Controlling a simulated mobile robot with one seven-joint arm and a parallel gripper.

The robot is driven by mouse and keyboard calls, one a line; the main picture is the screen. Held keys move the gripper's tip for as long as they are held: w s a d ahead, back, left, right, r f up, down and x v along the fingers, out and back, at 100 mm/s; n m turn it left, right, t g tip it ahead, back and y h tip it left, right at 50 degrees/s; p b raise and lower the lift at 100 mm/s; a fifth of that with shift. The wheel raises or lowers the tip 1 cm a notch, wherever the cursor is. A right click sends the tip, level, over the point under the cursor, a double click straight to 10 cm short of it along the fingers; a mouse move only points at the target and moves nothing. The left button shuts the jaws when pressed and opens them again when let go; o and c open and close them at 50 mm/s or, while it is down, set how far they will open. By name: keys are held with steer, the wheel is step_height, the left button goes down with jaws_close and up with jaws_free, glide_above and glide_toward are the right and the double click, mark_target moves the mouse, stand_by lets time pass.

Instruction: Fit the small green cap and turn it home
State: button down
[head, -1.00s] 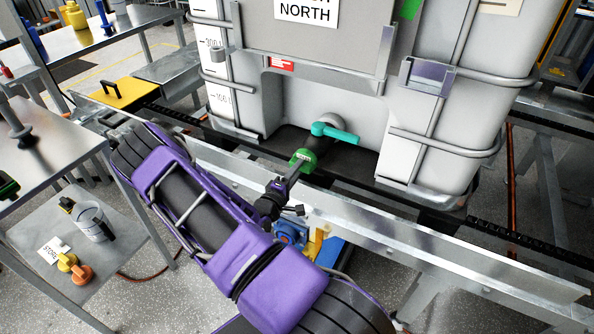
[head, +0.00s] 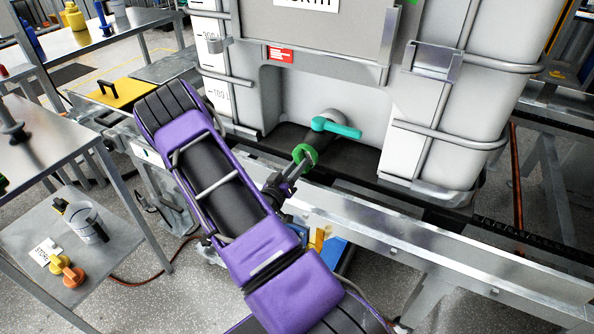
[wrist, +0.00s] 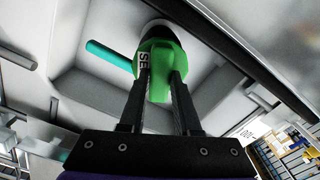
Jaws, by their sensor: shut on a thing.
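The small green cap (head: 305,154) is at the mouth of the dark outlet spout (head: 318,135) on the white tank, below the teal valve handle (head: 337,128). My gripper (head: 300,163) is shut on the cap, one finger on each side.
A metal rail (head: 420,235) runs in front of the tank (head: 300,100), below the spout. At left, a low shelf (head: 110,250) holds a clear jug (head: 88,222) and yellow and orange caps (head: 70,272).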

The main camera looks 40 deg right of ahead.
steer(key=shift+d+m+b, duration=0.1)
steer(key=shift+m+b, duration=0.9)
steer(key=m, duration=0.3)
steer(key=shift+s+f+m, duration=0.1)
steer(key=shift+s+m, duration=0.05)
steer(key=shift+m, duration=0.15)
jaws_free()
steer(key=shift+a, duration=0.2)
steer(key=v, duration=0.6)
steer(key=shift+a, duration=0.4)
